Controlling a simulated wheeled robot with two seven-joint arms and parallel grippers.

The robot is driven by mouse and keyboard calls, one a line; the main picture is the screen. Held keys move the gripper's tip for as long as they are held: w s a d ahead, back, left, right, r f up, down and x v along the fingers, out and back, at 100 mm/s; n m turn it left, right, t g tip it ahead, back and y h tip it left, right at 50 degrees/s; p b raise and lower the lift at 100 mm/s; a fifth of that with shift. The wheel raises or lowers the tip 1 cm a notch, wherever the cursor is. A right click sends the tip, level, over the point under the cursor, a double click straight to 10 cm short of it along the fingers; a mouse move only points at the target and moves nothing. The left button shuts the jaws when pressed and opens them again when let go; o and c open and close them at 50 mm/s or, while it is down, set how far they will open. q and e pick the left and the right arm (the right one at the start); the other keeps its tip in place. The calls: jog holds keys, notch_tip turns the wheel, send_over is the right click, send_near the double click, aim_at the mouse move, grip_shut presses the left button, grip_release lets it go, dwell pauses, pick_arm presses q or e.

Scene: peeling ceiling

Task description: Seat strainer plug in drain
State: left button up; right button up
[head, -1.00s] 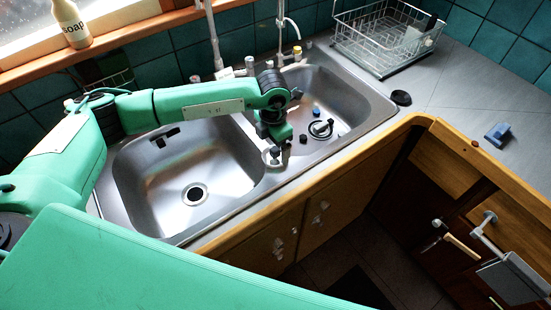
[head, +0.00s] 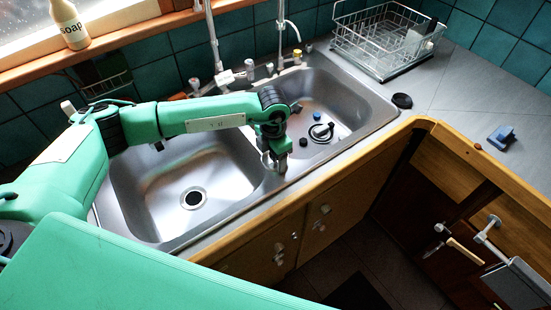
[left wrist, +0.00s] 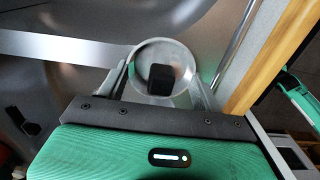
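The strainer plug, a pale round disc with a black knob, sits at the front end of the divider between the two sink bowls in the head view (head: 267,161). It also shows in the left wrist view (left wrist: 146,58). My left gripper (head: 275,166) is low over it, and its two fingers (left wrist: 161,82) stand apart on either side of the disc. They look open; whether they touch its rim is unclear. The drain (head: 193,198) is a dark hole with a bright ring in the left bowl, uncovered. My right gripper is not in view.
The right bowl holds a black ring-shaped item (head: 321,132) and small dark and blue pieces. Taps (head: 226,75) rise behind the bowls. A wire dish rack (head: 385,40), a black round item (head: 402,100) and a blue item (head: 501,138) are on the right counter.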

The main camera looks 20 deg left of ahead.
pick_arm(q)
jog(key=shift+r+p, duration=0.7)
jog(key=shift+r, duration=1.7)
jog(key=shift+p, duration=0.3)
jog(key=shift+r, duration=0.55)
jog(key=shift+r+p, duration=0.85)
jog(key=shift+r, duration=1.1)
